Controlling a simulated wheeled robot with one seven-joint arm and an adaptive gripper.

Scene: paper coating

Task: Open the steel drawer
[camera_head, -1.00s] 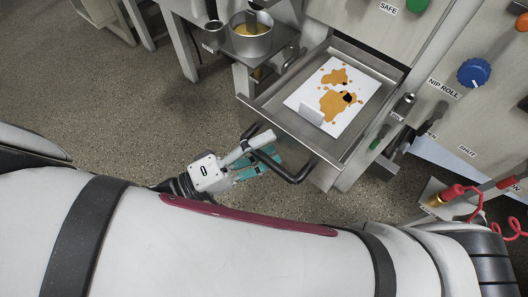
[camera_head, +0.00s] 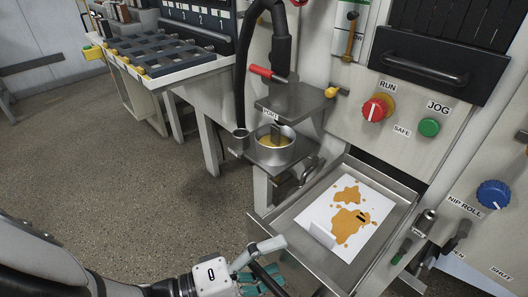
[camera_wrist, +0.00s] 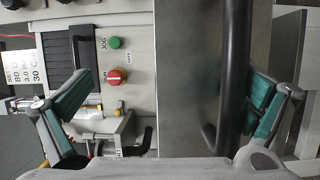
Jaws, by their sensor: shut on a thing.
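The steel drawer (camera_head: 277,220) is a shallow metal tray standing out from the machine front. A white sheet with orange-brown stains (camera_head: 345,218) lies in it. Its dark bar handle (camera_wrist: 236,70) runs upright in the wrist view, in front of the grey steel drawer front (camera_wrist: 185,85). My gripper (camera_head: 258,270) is at the handle, at the lower edge of the head view, with teal finger pads. In the wrist view the handle lies close to the right finger, and the left finger stands well apart. The handle's far end is cut off in the head view.
A steel pot (camera_head: 274,150) with yellow liquid sits on a shelf left of the drawer. The blue NIP ROLL knob (camera_head: 493,194) and a green-handled lever (camera_head: 401,251) are to the right. The floor (camera_head: 120,190) at left is clear.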

